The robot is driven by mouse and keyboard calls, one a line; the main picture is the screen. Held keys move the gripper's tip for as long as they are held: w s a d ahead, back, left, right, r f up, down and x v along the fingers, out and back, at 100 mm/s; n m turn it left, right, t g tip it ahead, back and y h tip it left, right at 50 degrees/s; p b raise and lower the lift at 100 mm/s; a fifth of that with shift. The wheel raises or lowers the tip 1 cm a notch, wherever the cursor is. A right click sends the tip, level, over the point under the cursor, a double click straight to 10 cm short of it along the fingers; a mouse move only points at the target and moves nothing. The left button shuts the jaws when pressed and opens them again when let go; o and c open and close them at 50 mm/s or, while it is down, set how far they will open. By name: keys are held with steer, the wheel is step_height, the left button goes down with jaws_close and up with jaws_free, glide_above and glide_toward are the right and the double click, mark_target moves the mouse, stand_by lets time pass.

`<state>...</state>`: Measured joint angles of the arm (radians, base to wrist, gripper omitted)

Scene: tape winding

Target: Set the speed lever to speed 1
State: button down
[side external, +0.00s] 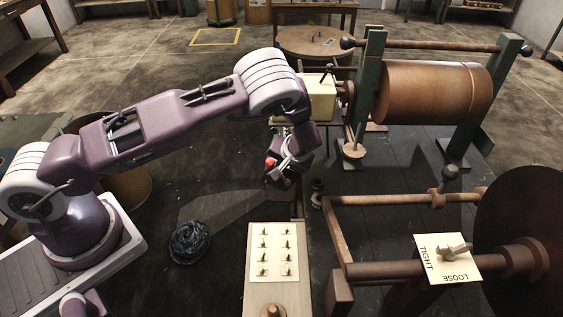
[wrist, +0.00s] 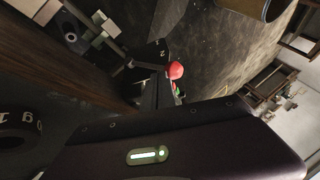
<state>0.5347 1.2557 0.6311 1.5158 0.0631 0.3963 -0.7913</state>
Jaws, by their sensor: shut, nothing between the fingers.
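The speed lever's red knob (wrist: 176,70) shows in the wrist view on a thin dark arm, beside a dark plate marked 2 (wrist: 158,54). In the side external view the red knob (side external: 271,162) shows small at the left edge of my gripper (side external: 280,182). My gripper is shut with nothing in it, pointing down close to the lever. In the wrist view the knob lies just beyond the dark hand with its green light; I cannot tell whether the fingers touch it. The lever's exact setting is not readable, as my gripper hides its base.
A pale board with several small switches (side external: 250,278) stands in front of my gripper. The copper drum (side external: 430,92) in its green frame is behind right. A tight/loose plate (side external: 462,259) sits at lower right. A dark coiled bundle (side external: 189,242) lies on the floor.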

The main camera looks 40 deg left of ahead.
steer(key=shift+s+a, duration=0.1)
steer(key=shift+s+a+f+n+t+h, duration=0.2)
steer(key=shift+s+a+t+h, duration=0.15)
steer(key=shift+s+a, duration=0.1)
steer(key=shift+s+a+f+n+t+h, duration=0.15)
steer(key=shift+s+a+n+t+h, duration=0.1)
steer(key=shift+s+a+h, duration=0.15)
steer(key=s+a+f+t+h, duration=0.2)
steer(key=s+a+f, duration=0.2)
steer(key=f, duration=0.3)
steer(key=shift+s+a+n+t, duration=0.25)
steer(key=shift+s+n+t, duration=0.05)
steer(key=shift+n, duration=0.15)
steer(key=shift+f, duration=0.2)
